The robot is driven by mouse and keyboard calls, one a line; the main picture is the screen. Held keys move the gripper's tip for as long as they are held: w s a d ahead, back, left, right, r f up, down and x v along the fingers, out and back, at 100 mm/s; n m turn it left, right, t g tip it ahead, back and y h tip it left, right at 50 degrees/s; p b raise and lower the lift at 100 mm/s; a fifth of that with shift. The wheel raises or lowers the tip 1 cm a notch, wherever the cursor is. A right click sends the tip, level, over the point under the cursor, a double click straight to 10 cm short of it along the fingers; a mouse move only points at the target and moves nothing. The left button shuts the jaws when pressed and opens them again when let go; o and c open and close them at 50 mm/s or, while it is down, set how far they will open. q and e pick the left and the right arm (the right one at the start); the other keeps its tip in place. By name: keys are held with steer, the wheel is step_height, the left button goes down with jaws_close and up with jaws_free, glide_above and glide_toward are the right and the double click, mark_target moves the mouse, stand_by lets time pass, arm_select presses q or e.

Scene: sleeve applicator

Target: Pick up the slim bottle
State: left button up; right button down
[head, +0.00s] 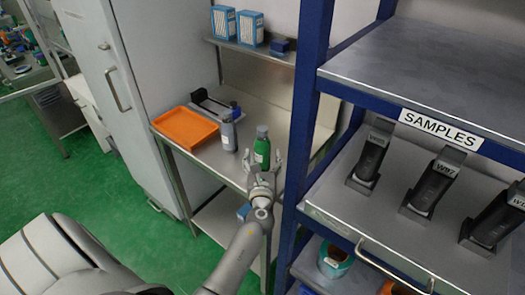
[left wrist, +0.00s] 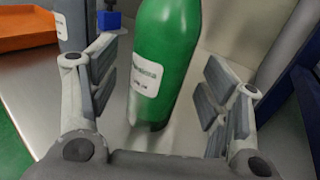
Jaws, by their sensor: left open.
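A green bottle (head: 262,146) with a white label stands upright on the metal bench. A grey bottle (head: 228,134) stands to its left. I cannot tell for sure which one the task calls slim. My left gripper (head: 263,163) is open at the green bottle. In the left wrist view the green bottle (left wrist: 163,55) stands between the spread fingers, with a gap to the right finger; contact on the left is unclear. The grey bottle (left wrist: 75,25) is partly hidden behind the left finger. My right gripper is not in view.
An orange tray (head: 185,128) and a dark item with a blue-topped object (head: 235,108) are on the bench. A blue rack post (head: 305,110) rises close to the right of the gripper. Blue-white boxes (head: 223,22) stand on the upper shelf.

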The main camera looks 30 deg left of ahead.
arm_select(q)
steer(key=shift+x, duration=1.3)
steer(key=shift+s, duration=0.1)
steer(key=shift+c, duration=0.5)
steer(key=c, duration=1.2)
